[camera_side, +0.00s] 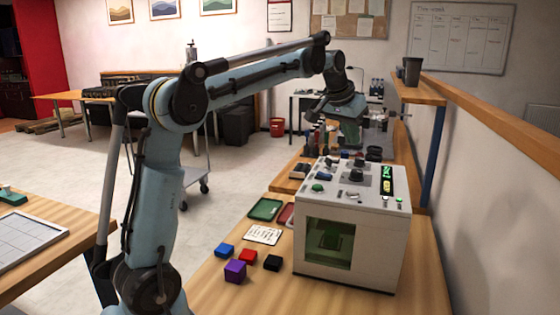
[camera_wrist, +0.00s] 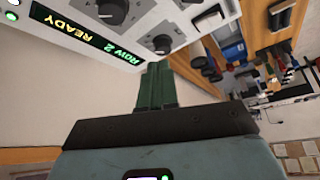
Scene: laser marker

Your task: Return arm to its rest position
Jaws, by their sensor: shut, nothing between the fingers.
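My arm is raised and bent over the bench, with my gripper (camera_side: 352,143) hanging over the far part of the laser marker (camera_side: 348,274) in the side view. In the wrist view, the green fingers of my gripper (camera_wrist: 156,78) are together with nothing between them. The marker is a white box with a green-tinted window (camera_side: 330,242) and knobs on top. Its panel shows in the wrist view (camera_wrist: 130,38), with a lit display (camera_wrist: 85,35) reading "READY" and "ROW 2". A dark shape shows dimly behind the window. The fingertips are hard to make out in the side view.
Blue (camera_side: 224,250), red (camera_side: 247,256), purple (camera_side: 235,271) and black (camera_side: 272,263) blocks lie left of the marker. Behind them are a white card (camera_side: 264,235), a green tray (camera_side: 266,209) and a red tray (camera_side: 286,214). A wooden ledge (camera_side: 480,117) runs along the right wall.

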